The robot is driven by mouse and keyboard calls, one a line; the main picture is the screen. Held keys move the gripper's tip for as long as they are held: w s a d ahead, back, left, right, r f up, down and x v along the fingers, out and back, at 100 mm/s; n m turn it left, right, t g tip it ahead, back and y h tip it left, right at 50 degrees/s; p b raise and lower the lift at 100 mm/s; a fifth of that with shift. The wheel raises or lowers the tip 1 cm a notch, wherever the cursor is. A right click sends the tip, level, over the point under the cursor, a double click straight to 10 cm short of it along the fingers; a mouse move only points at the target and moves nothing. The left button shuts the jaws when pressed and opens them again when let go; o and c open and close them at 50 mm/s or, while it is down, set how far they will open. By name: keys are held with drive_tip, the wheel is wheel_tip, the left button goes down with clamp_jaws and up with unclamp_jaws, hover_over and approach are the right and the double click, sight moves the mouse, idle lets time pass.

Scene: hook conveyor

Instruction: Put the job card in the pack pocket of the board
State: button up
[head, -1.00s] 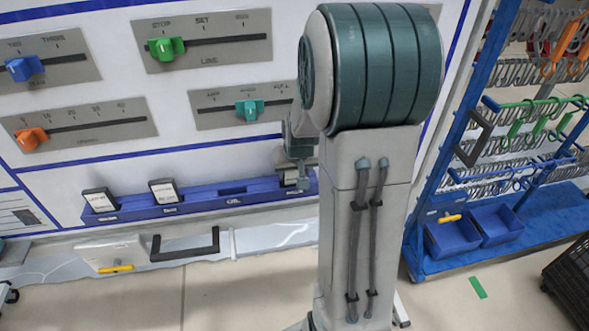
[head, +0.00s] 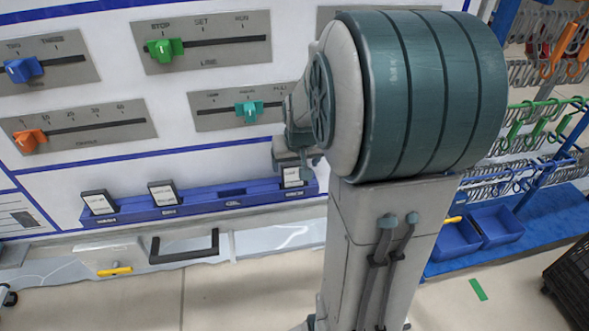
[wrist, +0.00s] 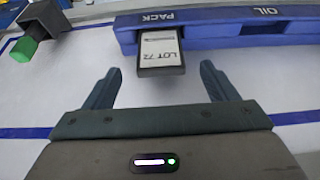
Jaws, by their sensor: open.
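A white card in a dark frame, printed LOT 72 (wrist: 162,52), stands in the pocket labelled PACK of the blue pocket strip (wrist: 240,30). I take it to be the job card. In the head view this card (head: 293,177) sits at the right end of the strip (head: 215,200) on the board. My gripper (wrist: 162,82) is open and empty, its fingers apart on either side of the card's free end and clear of it. In the head view my gripper (head: 297,160) is just above the card, partly hidden by my arm. The OIL pocket beside it looks empty.
Two more cards, at far left (head: 98,202) and beside it (head: 163,193), stand in the strip. Slider knobs, including a teal one (head: 250,112), stick out above. A black handle (head: 185,247) lies below. A blue hook rack (head: 520,210) stands right.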

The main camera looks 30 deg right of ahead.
drive_tip(key=d+v, duration=0.1)
drive_tip(key=v, duration=0.5)
drive_tip(key=s+a+n+g+y, duration=0.1)
drive_tip(key=s+a+n, duration=0.2)
drive_tip(key=s+a, duration=1)
drive_tip(key=shift+s+a+f, duration=0.2)
drive_tip(key=shift+s+a, duration=0.15)
drive_tip(key=shift+s, duration=0.65)
